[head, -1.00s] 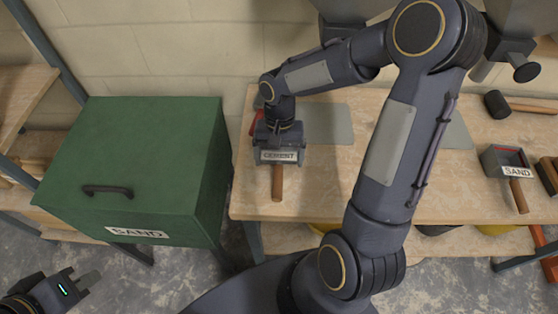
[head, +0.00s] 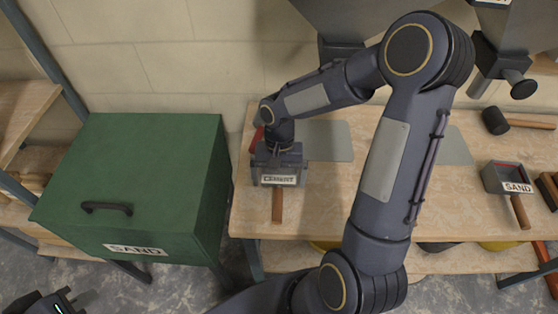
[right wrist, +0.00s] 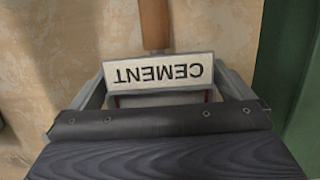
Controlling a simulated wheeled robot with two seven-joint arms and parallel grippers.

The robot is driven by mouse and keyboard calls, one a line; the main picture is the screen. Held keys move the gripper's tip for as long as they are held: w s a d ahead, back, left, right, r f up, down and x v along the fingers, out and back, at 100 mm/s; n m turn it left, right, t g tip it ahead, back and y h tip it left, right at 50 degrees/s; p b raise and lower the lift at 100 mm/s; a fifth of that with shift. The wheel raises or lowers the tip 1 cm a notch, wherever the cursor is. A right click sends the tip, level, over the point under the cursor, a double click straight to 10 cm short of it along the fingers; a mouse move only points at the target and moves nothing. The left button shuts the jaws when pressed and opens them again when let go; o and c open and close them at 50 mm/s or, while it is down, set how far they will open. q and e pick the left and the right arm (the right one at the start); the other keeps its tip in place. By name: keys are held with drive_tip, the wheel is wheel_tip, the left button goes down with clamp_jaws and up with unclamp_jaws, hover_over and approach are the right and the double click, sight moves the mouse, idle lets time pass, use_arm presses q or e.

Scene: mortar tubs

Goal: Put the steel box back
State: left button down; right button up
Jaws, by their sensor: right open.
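A small steel box labelled CEMENT (head: 279,180) stands on the wooden bench with its wooden handle toward me. It also shows in the right wrist view (right wrist: 158,72), with its label upside down and part of its red-edged rim visible. My right gripper (head: 278,158) is directly over the box and hides most of it. Its jaws are open; whether they touch the box is hidden. A second steel box labelled SAND (head: 503,179) sits at the right of the bench. My left gripper (head: 58,303) is at the bottom left corner, partly cut off, away from both boxes.
A green lidded bin labelled SAND (head: 135,180) stands left of the bench (head: 330,222). Grey hoppers (head: 345,18) hang above the bench at the back. A mallet (head: 497,120) lies at the right. Grey plates (head: 328,140) lie bare on the bench.

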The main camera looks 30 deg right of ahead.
drive_tip(key=v, duration=1.1)
drive_tip(key=s+a+r+n+t+y, duration=0.1)
drive_tip(key=s+r+n+t, duration=0.1)
drive_tip(key=s, duration=0.6)
drive_tip(key=s+a+r+n+t+y, duration=0.1)
drive_tip(key=s+a+r+n+t, duration=0.1)
drive_tip(key=s+t, duration=0.3)
drive_tip(key=s+r, duration=0.1)
drive_tip(key=s, duration=0.2)
drive_tip(key=shift+a+n+t+y+p, duration=0.15)
drive_tip(key=shift+n+t+y+p, duration=0.15)
drive_tip(key=shift+n, duration=0.1)
